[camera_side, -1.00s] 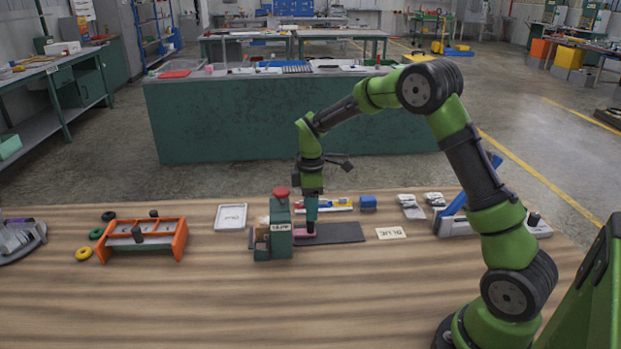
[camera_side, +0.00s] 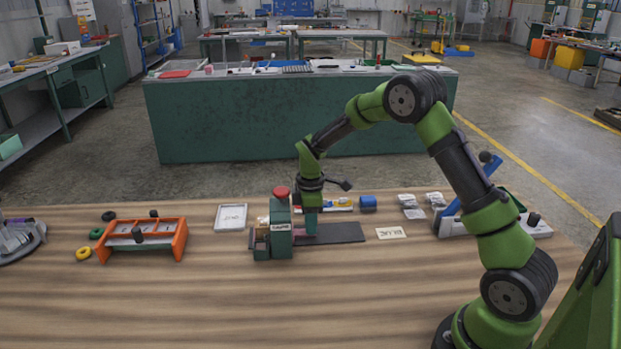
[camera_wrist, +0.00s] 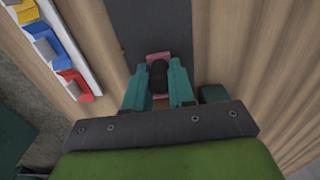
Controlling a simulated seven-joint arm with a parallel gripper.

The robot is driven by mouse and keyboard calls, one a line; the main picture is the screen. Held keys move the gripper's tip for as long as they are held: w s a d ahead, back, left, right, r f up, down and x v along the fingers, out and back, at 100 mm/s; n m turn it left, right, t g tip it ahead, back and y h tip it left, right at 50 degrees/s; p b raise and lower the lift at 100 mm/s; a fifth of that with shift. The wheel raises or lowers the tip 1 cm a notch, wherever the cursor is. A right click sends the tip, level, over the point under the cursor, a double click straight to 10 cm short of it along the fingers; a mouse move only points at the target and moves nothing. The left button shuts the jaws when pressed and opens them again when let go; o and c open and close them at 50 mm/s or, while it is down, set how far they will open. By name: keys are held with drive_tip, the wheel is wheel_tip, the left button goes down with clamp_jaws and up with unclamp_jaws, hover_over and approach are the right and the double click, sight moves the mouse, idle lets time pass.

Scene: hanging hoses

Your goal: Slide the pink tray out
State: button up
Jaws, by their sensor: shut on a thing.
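The pink tray (camera_wrist: 159,56) shows in the wrist view with a black knob (camera_wrist: 158,76) standing on it. My gripper (camera_wrist: 159,68) has its two teal fingers on either side of this knob, shut on it. In the side view my gripper (camera_side: 311,233) points straight down, low beside the green press-like housing (camera_side: 280,238) with a red button on top. Only a sliver of the pink tray (camera_side: 298,234) shows there, between the housing and my fingers. The rest is hidden by the fingers and the housing.
A dark flat strip (camera_side: 345,233) extends right from the housing and is clear. A small label card (camera_side: 391,233) lies beyond it. An orange fixture (camera_side: 145,238) stands left.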

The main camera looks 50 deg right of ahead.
clamp_jaws()
drive_tip(key=s+d, duration=0.9)
drive_tip(key=o, duration=0.9)
unclamp_jaws()
drive_tip(key=shift+a, duration=0.1)
drive_tip(key=shift+w, duration=0.1)
drive_tip(key=shift+r, duration=0.6)
wheel_tip(320, 180, up, 16)
drive_tip(key=shift+f, duration=0.1)
